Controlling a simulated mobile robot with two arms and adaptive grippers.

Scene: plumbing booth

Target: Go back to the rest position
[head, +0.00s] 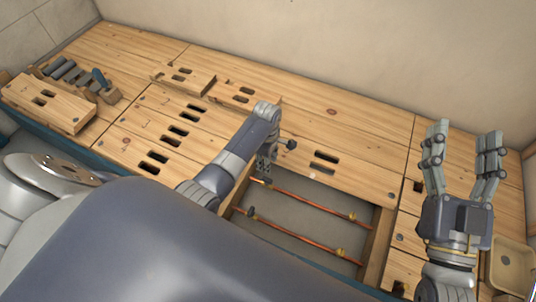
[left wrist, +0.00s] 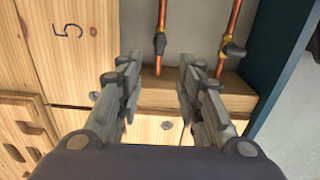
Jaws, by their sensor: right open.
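My right gripper (head: 463,140) is open and empty, its fingers pointing up above the right end of the wooden bench. My left arm reaches over the middle of the bench, and its gripper is mostly hidden behind the arm in the head view. In the left wrist view my left gripper (left wrist: 158,78) is open, with its two fingers well apart. Nothing is held between them. A wooden rail shows beyond and between the fingertips.
Copper pipes (head: 305,205) with fittings cross an open bay in the bench. A wooden holder with dark cylinders (head: 68,72) stands at the far left. Loose slotted boards (head: 185,77) lie at the back. A small tray (head: 513,268) is at the right edge.

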